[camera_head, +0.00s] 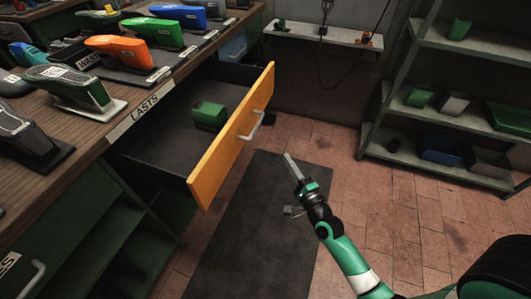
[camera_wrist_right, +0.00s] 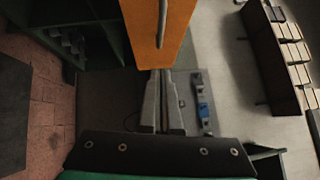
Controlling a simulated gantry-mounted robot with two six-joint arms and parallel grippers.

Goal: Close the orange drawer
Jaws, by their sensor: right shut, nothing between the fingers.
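The orange drawer (camera_head: 232,138) stands pulled out from the workbench in the head view. Its front panel has a grey bar handle (camera_head: 257,125), and a green block (camera_head: 209,116) lies inside on the dark drawer floor. My right gripper (camera_head: 288,157) is shut and empty, in front of the drawer panel and to the right of the handle, apart from it in the head view. In the right wrist view the shut fingers (camera_wrist_right: 158,100) point toward the orange front (camera_wrist_right: 174,30), with its handle (camera_wrist_right: 162,22) beyond the tips. My left gripper is not in view.
The workbench top (camera_head: 150,108) carries several coloured lasts on stands. A dark mat (camera_head: 245,225) lies on the brick floor before the drawer. Metal shelves (camera_head: 465,45) with boxes stand at the right. A wall shelf (camera_head: 325,36) is at the back.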

